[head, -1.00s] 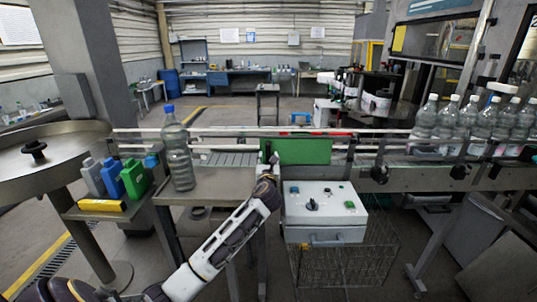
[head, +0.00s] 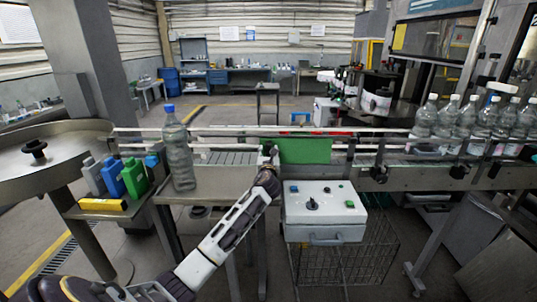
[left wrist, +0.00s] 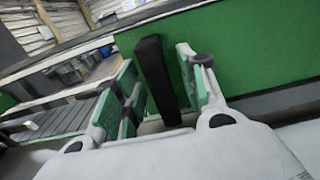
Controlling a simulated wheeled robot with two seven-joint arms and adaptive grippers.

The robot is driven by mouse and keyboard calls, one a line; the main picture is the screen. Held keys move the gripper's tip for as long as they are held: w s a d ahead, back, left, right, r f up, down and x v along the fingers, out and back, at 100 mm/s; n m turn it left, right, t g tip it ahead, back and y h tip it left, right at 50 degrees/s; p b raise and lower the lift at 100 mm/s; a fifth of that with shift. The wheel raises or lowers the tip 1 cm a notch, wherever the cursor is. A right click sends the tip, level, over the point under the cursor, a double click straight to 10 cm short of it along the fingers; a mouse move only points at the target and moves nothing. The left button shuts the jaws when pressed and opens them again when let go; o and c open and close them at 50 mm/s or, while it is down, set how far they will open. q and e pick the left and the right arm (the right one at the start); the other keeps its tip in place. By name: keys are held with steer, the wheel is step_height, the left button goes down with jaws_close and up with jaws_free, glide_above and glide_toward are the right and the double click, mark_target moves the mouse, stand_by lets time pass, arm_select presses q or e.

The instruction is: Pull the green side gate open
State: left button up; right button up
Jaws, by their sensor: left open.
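The green side gate (head: 308,150) stands upright at the conveyor's near side, behind the white control box. It fills much of the left wrist view (left wrist: 260,50). A black upright bar handle (left wrist: 158,80) is at the gate's left part. My left gripper (head: 269,155) is at the gate's left end and hides the handle in the head view. In the left wrist view the gripper (left wrist: 156,72) is open, with one green-padded finger on each side of the handle. Gaps show beside the bar, so it is not clamped. My right gripper is not in view.
The white control box (head: 323,210) with buttons stands just right of my left forearm, above a wire basket (head: 345,265). A large clear bottle with a blue cap (head: 178,150) stands left of the gripper. Several bottles (head: 465,125) stand on the conveyor at right.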

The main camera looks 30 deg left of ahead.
arm_select(q)
jaws_close()
steer(key=w+d, duration=0.1)
steer(key=d, duration=0.1)
steer(key=w+d, duration=0.1)
steer(key=d, duration=0.1)
steer(key=shift+w+p, duration=0.2)
steer(key=shift+p, duration=0.1)
steer(key=shift+a, duration=0.1)
jaws_free()
stand_by(0.3)
